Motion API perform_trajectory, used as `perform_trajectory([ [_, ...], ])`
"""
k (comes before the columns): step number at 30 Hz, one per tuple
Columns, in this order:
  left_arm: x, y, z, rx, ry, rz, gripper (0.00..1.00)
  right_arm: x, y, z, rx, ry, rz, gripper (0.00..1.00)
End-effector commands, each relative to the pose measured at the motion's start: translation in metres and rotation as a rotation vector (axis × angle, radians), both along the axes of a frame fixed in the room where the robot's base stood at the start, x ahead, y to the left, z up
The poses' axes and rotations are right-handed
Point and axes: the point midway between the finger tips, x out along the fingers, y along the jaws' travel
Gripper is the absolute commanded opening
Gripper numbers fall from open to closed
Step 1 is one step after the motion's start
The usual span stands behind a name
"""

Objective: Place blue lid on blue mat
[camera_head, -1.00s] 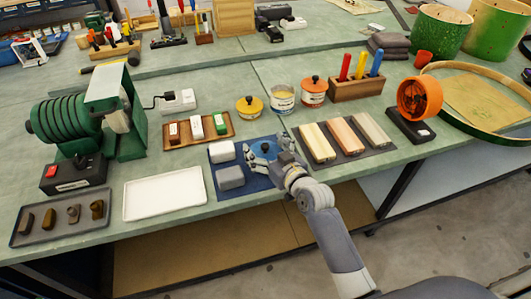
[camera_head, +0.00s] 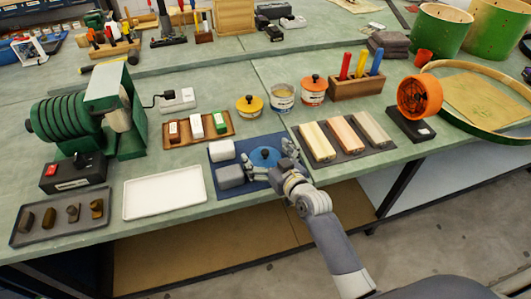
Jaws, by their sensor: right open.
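The blue lid (camera_head: 264,156) lies on the right part of the dark blue mat (camera_head: 256,188), with its round knob upward. My right gripper (camera_head: 275,163) is open at the lid's right and near side, with its fingers close around the lid's edge. Whether a finger still touches the lid cannot be told. The gripper hides part of the mat's right side. My left gripper is not in view.
A white tray (camera_head: 165,193) lies to the left. A dark mat with wooden bars (camera_head: 343,135) is to the right. A yellow-lidded jar (camera_head: 249,107) and an orange-lidded jar (camera_head: 313,90) stand behind.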

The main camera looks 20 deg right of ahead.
Motion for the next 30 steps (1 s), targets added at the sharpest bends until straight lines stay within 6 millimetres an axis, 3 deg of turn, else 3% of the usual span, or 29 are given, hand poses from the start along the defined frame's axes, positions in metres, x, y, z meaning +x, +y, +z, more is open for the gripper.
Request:
perform_trajectory([
  [8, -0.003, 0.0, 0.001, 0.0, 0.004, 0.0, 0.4, -0.008, -0.002, 0.004, 0.0, 0.0, 0.0, 1.0],
  [21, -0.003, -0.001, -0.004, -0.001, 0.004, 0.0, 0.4, -0.086, -0.02, 0.019, -0.001, 0.001, 0.001, 1.0],
  [30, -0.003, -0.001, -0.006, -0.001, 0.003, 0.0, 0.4, -0.113, -0.027, 0.026, -0.001, -0.001, 0.001, 1.0],
])
